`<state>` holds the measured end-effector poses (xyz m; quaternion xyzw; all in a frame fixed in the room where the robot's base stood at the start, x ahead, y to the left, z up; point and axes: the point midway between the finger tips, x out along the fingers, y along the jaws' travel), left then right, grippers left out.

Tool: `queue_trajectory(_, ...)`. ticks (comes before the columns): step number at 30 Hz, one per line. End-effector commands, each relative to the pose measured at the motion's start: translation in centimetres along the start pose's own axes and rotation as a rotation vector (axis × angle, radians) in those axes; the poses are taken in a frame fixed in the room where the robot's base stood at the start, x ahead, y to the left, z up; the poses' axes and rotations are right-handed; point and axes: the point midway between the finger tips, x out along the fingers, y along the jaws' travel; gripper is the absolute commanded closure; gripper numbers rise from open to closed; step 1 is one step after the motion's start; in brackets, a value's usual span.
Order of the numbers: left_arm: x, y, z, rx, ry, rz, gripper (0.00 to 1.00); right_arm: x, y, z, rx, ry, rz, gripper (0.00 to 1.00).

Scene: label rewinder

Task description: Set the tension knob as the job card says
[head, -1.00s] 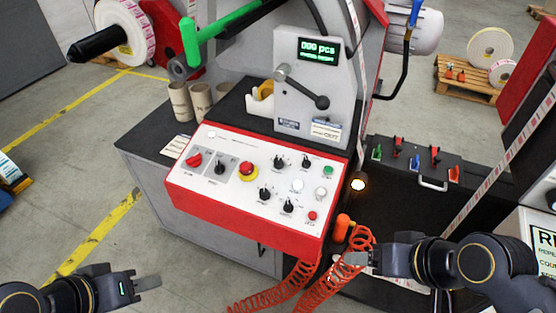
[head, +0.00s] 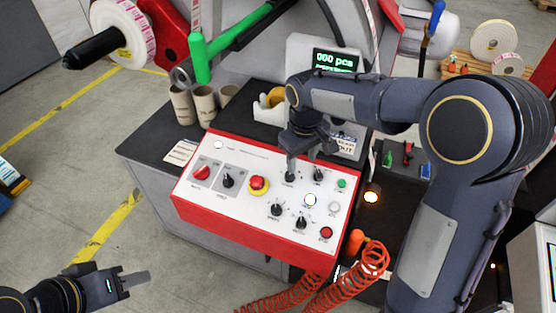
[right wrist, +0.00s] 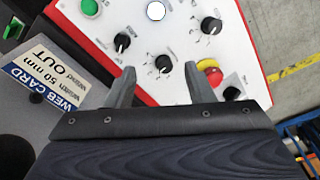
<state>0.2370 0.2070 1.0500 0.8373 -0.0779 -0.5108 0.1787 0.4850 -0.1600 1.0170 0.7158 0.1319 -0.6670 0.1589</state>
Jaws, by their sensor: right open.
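The white control panel (head: 245,205) with a red rim carries several black pointer knobs; their labels are too small to read, so I cannot tell which is the tension knob. My right gripper (head: 307,158) is open above the panel's upper row. In the right wrist view its fingers (right wrist: 157,88) are apart, with one knob (right wrist: 163,63) showing just beyond the gap, apparently untouched. It is the left upper knob (head: 290,176) in the head view. A second knob (right wrist: 122,43) is beside it. A card (right wrist: 45,75) reads "WEB CARD 50 mm OUT". My left gripper (head: 128,281) is at lower left, away from the panel.
A red emergency stop (head: 258,184) on a yellow collar is close to the knobs. A lit white button (head: 310,200) and green button (head: 341,184) are nearby. The display (head: 335,60) reads "000 pcs". An orange coiled hose (head: 345,285) hangs at the panel's lower right.

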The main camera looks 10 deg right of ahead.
Motion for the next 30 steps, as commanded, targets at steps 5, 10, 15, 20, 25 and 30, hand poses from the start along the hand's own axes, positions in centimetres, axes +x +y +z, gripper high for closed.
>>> queue_trajectory(5,-0.3,0.1,-0.2,0.0,0.0,0.0,0.64,1.5,-1.0,-3.0,-0.081,-0.049,0.081,0.52)
queue_trajectory(10,-0.4,0.2,-0.2,0.0,0.0,0.0,0.64,2.8,-1.0,-3.4,-0.093,-0.058,0.095,0.52)
queue_trajectory(15,-0.6,0.3,-0.3,0.0,0.0,0.0,0.64,5.5,-0.7,-3.2,-0.092,-0.06,0.093,0.52)
queue_trajectory(20,-0.8,0.4,-0.4,0.0,0.0,0.0,0.64,7.8,-0.5,-3.1,-0.092,-0.057,0.093,0.52)
queue_trajectory(25,-0.9,0.4,-0.5,0.0,0.0,0.0,0.64,9.3,-0.3,-3.0,-0.091,-0.056,0.092,0.52)
queue_trajectory(30,-0.9,0.4,-0.5,0.0,0.0,0.0,0.64,9.6,-0.3,-3.0,-0.091,-0.054,0.092,0.52)
